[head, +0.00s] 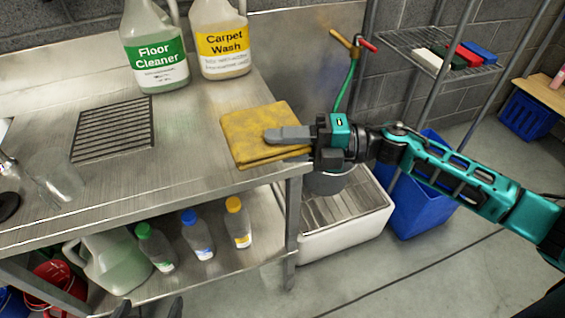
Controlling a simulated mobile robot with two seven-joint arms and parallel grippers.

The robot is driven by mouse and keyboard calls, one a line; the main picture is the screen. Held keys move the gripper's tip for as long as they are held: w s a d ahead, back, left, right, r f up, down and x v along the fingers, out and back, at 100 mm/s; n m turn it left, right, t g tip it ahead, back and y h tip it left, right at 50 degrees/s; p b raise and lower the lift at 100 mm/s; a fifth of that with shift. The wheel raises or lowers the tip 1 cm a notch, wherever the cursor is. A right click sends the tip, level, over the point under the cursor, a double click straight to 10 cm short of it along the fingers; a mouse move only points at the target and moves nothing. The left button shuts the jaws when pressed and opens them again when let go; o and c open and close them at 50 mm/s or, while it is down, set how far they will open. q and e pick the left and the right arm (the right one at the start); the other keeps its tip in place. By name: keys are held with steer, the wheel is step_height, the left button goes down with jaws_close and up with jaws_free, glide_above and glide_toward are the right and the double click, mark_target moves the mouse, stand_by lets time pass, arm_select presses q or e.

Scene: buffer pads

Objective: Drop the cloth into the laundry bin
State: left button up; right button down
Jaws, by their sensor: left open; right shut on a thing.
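The yellow folded cloth (253,122) is at the right end of the steel table (205,165), by its edge. My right gripper (287,136) reaches in from the right and is shut on the cloth's right side, with one finger visible on top. The lower finger is hidden. A tall blue bin (424,214), which looks like the laundry bin, stands on the floor right of the table, partly behind my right arm. Two dark fingertips of my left gripper (148,309) show at the bottom edge, apart and empty.
Floor Cleaner (157,55) and Carpet Wash (221,45) jugs stand at the table's back. A white basin (345,228) with a grate sits between table and bin. Several bottles stand on the lower shelf. A wire rack (420,42) is behind the bin.

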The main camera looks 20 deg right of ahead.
step_height(320, 180, up, 10)
steer(key=shift+r+p, duration=0.25)
steer(key=shift+p, duration=0.35)
